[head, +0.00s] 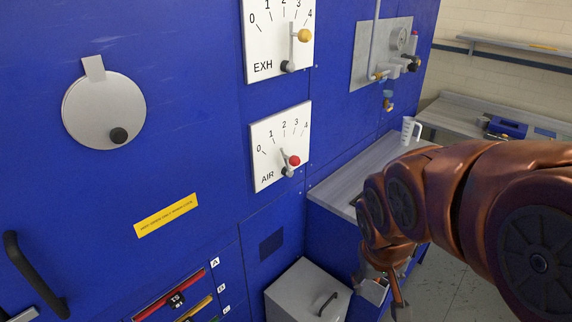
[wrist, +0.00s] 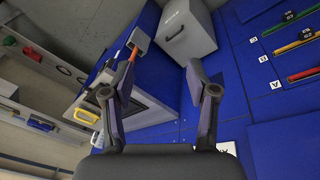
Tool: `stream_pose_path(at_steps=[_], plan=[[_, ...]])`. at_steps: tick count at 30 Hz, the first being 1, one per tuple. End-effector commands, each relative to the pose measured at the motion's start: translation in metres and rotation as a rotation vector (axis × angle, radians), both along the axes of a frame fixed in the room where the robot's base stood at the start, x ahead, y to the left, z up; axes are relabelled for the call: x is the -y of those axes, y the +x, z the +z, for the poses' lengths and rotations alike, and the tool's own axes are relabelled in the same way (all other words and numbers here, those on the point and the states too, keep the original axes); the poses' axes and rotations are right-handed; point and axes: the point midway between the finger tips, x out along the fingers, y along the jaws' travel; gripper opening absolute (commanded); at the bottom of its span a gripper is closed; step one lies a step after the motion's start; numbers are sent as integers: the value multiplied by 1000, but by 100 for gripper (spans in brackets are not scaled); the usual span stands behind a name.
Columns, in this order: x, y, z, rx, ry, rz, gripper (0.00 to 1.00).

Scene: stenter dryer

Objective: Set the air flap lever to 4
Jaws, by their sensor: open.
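The AIR dial plate (head: 262,170) is white, with marks 0 to 4, on the blue machine front in the head view. Its air flap lever (head: 283,154) is a short grey bar with a red knob (head: 295,160). It points up and slightly left, roughly between 1 and 2. My gripper (head: 386,292) is low and right of the dial, apart from the lever and partly hidden by my arm. In the wrist view my gripper (wrist: 158,78) is open and empty. A corner of a white lettered plate (wrist: 236,157) shows there at the bottom; the lever is not visible.
The EXH dial (head: 262,50) with a yellow-knobbed lever (head: 303,36) sits above. A grey box (head: 300,292) stands below the AIR dial. A grey-topped ledge (head: 345,186) with a white jug (head: 407,130) lies to the right. Coloured handles (head: 170,295) are at lower left.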

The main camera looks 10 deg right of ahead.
Motion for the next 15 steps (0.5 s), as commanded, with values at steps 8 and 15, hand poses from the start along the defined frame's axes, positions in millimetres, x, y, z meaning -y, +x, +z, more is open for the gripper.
stream_pose_path(at_steps=[8,15], plan=[[65,152,9,438,-144,-4,58],[86,257,35,782,-165,91,58]])
